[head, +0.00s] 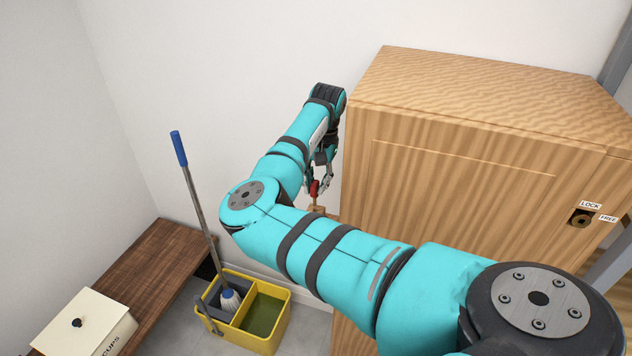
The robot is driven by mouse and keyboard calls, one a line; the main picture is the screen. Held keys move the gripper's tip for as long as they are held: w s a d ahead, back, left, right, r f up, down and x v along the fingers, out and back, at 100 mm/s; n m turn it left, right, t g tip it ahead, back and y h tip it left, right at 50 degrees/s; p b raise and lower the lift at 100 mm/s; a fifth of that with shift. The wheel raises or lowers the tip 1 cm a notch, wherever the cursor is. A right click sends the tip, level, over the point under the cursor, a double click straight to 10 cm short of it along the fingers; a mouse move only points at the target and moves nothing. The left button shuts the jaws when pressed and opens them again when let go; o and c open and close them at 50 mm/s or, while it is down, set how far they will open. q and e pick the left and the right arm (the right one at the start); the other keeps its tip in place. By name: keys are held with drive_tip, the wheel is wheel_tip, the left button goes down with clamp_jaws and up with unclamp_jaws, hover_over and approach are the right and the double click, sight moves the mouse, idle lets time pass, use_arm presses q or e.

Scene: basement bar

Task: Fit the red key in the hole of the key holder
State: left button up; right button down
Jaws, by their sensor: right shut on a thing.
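My right gripper (322,187) is at the left side of the wooden cabinet, pointing down, shut on the red key (314,188). Only a small upright red part of the key shows between and beside the fingers. Just below it is a small light-wood piece (317,209) beside the cabinet, which looks like the key holder. My arm hides most of it, and its hole does not show. I cannot tell whether the key touches the piece or is in it. My left gripper is not in view.
The tall wooden cabinet (450,200) has a lock plate (581,218) labelled LOCK and FREE. A yellow mop bucket (262,340) with a blue-handled mop (194,200) stands on the floor. A dark wooden bench (165,262) at left holds a cream box (85,325) marked CUPS.

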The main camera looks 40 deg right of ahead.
sight(316, 197)
drive_tip(key=shift+f+b, duration=0.5)
drive_tip(key=shift+f, duration=0.3)
drive_tip(key=shift+d+f, duration=0.1)
drive_tip(key=shift+f, duration=1.6)
drive_tip(key=c, duration=1.2)
unclamp_jaws()
drive_tip(key=shift+r, duration=0.1)
drive_tip(key=r, duration=0.4)
drive_tip(key=d+r, duration=0.1)
drive_tip(key=r, duration=0.6)
drive_tip(key=shift+s+d+r, duration=0.15)
drive_tip(key=shift+s+r, duration=0.05)
drive_tip(key=shift+r, duration=0.2)
drive_tip(key=shift+f, duration=0.1)
